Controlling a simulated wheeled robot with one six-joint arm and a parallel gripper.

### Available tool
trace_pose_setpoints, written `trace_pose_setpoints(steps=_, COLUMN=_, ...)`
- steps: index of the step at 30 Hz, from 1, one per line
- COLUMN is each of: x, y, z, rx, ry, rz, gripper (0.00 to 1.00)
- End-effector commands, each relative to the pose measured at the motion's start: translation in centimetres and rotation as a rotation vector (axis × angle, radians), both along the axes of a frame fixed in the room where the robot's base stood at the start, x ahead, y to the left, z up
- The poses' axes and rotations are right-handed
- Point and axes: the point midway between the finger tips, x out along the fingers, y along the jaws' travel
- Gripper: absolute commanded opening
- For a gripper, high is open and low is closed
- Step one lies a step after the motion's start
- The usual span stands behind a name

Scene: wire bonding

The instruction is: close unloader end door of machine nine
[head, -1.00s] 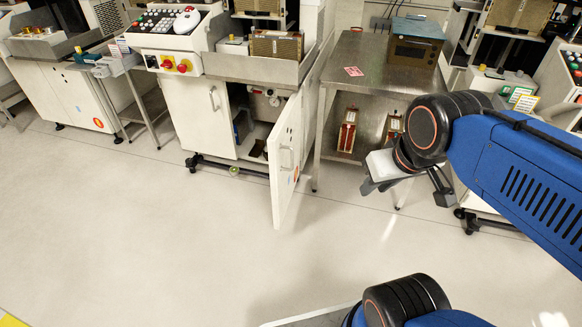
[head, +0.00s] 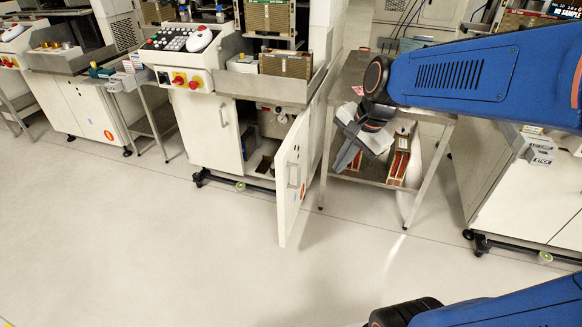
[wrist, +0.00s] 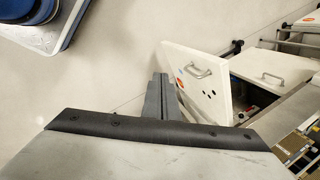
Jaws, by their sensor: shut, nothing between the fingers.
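The white cabinet door (head: 292,178) of the middle machine stands swung open in the head view, with a bar handle on its face. The machine's other white door (head: 207,128) is closed, and the open bay (head: 265,135) shows pipes and a gauge inside. My gripper (head: 343,165) is shut and empty, to the right of the open door and apart from it, in front of the steel table. In the wrist view, the open door (wrist: 193,82) lies just beyond the fingers (wrist: 160,82), with its handle and a red label visible. I cannot read a machine number.
A steel table (head: 350,93) stands right of the machine, with red-edged magazines (head: 398,165) on its lower shelf. Another machine (head: 520,195) stands at the right. The floor (head: 160,245) in front is clear.

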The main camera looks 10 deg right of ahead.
Motion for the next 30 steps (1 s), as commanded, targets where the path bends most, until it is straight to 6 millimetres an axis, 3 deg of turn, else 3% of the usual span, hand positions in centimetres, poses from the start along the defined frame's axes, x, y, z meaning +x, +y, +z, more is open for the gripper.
trace_pose_setpoints(steps=9, x=8.2, y=1.4, z=-2.6, rx=0.202, ry=0.171, rz=-0.475, gripper=0.00)
trace_pose_setpoints(steps=15, x=12.6, y=2.1, z=-4.7, rx=0.299, ry=0.275, rz=-0.747, gripper=0.00)
trace_pose_setpoints(steps=21, x=14.8, y=2.4, z=-5.9, rx=0.349, ry=0.332, rz=-0.894, gripper=0.00)
trace_pose_setpoints(steps=30, x=15.4, y=3.2, z=-8.1, rx=0.355, ry=0.343, rz=-0.918, gripper=0.00)
